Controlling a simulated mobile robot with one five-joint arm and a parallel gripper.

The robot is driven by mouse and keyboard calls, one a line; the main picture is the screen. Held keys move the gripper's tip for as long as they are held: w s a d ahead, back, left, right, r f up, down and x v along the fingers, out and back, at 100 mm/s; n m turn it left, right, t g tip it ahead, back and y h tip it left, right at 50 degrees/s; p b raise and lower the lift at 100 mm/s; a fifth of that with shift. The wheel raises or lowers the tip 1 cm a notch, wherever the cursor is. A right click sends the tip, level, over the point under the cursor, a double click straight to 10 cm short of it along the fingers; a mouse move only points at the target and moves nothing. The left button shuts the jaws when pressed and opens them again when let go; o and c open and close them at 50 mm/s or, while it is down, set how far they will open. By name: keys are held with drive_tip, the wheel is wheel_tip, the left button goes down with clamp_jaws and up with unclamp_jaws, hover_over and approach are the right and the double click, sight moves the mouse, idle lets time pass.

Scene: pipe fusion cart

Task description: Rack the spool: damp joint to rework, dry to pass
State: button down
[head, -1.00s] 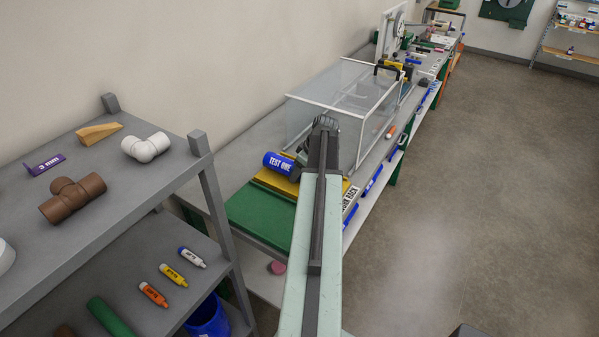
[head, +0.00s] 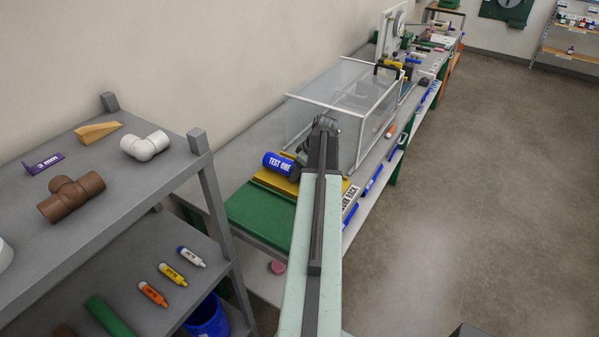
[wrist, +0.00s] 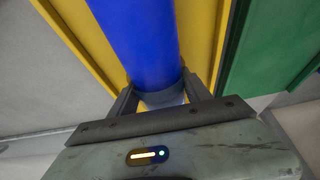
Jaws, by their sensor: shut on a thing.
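The spool (head: 278,164) is a blue cylinder lettered TEST ONE, seen beside my arm's far end in the head view. In the wrist view the blue spool (wrist: 138,40) runs up the picture from my gripper (wrist: 160,98), which is shut on its grey end part. The spool is over a yellow tray (head: 276,182); I cannot tell whether it touches it. A green tray (head: 258,214) lies nearer, beside the yellow one, and shows bare. The wrist view has yellow behind the spool and green at right. Whether the joint is damp or dry cannot be seen.
A clear-walled box with a white frame (head: 290,97) stands just beyond my gripper on the bench. A grey shelf unit (head: 176,182) with pipe fittings and small bottles stands at near left. The floor (head: 480,210) at right is clear.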

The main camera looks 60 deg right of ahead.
idle(0.3)
drive_tip(key=shift+c, duration=2)
unclamp_jaws()
drive_tip(key=p+v, duration=0.7)
drive_tip(key=shift+r, duration=0.2)
drive_tip(key=shift+s+r, duration=0.25)
drive_tip(key=shift+f, duration=0.1)
drive_tip(key=shift+f, duration=0.1)
